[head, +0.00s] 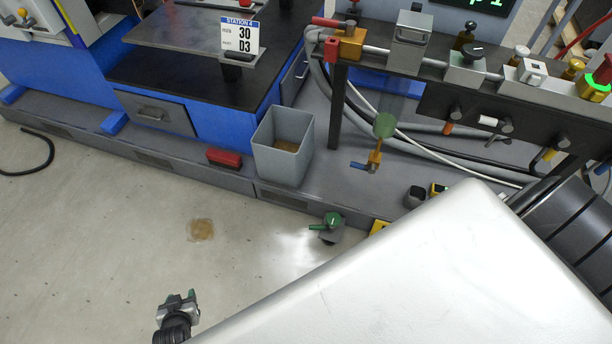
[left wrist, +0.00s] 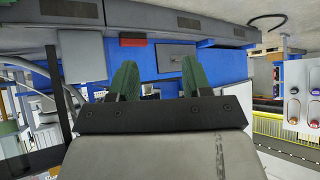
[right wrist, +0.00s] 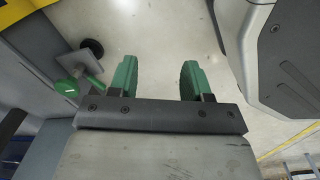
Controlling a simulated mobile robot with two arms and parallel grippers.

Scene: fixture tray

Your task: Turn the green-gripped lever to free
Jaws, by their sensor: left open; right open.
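The green-gripped lever (head: 331,222) sits low by the platform's front edge in the head view, its green grip pointing left from a green hub on a grey mount. In the right wrist view the lever's green hub (right wrist: 68,91) and grip show at the left, beside a grey plate. My right gripper (right wrist: 158,80) is open and empty, with the lever to the left of its fingers, apart from the jaw gap. My white arm link hides it in the head view. My left gripper (head: 178,301) is open over bare floor at the lower left; its fingers (left wrist: 155,80) show empty.
A grey bin (head: 284,146) and a red block (head: 224,157) stand on the platform (head: 150,152). A fixture rail (head: 490,75) runs along the upper right. The floor at left is mostly clear, with a brown stain (head: 202,230).

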